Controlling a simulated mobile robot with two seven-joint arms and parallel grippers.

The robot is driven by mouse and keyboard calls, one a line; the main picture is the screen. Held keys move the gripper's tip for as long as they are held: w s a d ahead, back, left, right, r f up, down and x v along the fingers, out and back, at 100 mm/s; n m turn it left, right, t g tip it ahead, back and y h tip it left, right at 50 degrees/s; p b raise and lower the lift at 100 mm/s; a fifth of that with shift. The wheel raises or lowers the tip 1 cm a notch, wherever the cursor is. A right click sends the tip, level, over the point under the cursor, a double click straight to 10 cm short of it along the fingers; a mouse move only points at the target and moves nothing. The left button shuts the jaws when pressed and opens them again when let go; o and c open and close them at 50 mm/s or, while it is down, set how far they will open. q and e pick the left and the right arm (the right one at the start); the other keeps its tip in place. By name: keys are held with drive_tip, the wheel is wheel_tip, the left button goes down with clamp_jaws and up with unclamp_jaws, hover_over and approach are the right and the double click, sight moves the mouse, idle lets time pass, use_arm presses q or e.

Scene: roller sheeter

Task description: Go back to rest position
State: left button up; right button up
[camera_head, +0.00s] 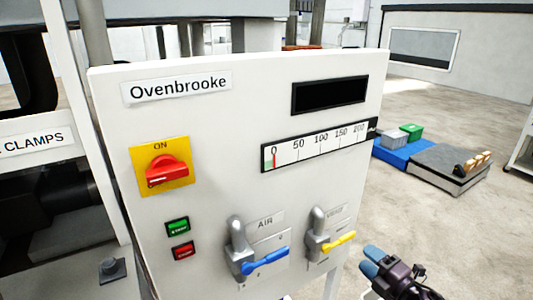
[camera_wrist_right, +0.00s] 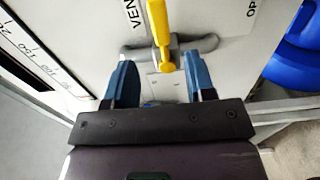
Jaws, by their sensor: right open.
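My right gripper (camera_head: 371,262) is at the lower right of the head view, just right of the white control panel (camera_head: 230,120). Its two blue fingers are open and empty in the right wrist view (camera_wrist_right: 157,85). The yellow valve lever (camera_head: 338,243) is on the panel's lower right, left of the gripper and apart from it in the head view. In the right wrist view the yellow lever (camera_wrist_right: 160,30) lies ahead of the gap between the fingers. My left gripper is not in view.
The panel also carries a blue AIR lever (camera_head: 266,262), a red rotary switch (camera_head: 166,172) on ON, green (camera_head: 177,227) and red (camera_head: 183,251) buttons and a gauge (camera_head: 318,145). A blue pallet (camera_head: 395,156) and a grey platform (camera_head: 440,170) stand on the right. Open floor lies around them.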

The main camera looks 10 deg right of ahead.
drive_tip(key=s+a+f+m+g+h, duration=0.2)
drive_tip(key=s+f+m, duration=0.4)
drive_tip(key=s+m, duration=0.3)
drive_tip(key=s+a+f+m+g+h, duration=0.3)
drive_tip(key=s+f+m, duration=0.4)
drive_tip(key=s+m, duration=0.3)
drive_tip(key=shift+a+f+m+h, duration=0.15)
drive_tip(key=shift+a+m+h, duration=0.55)
drive_tip(key=shift+a+m, duration=0.4)
drive_tip(key=shift+c, duration=0.7)
drive_tip(key=shift+a, duration=0.15)
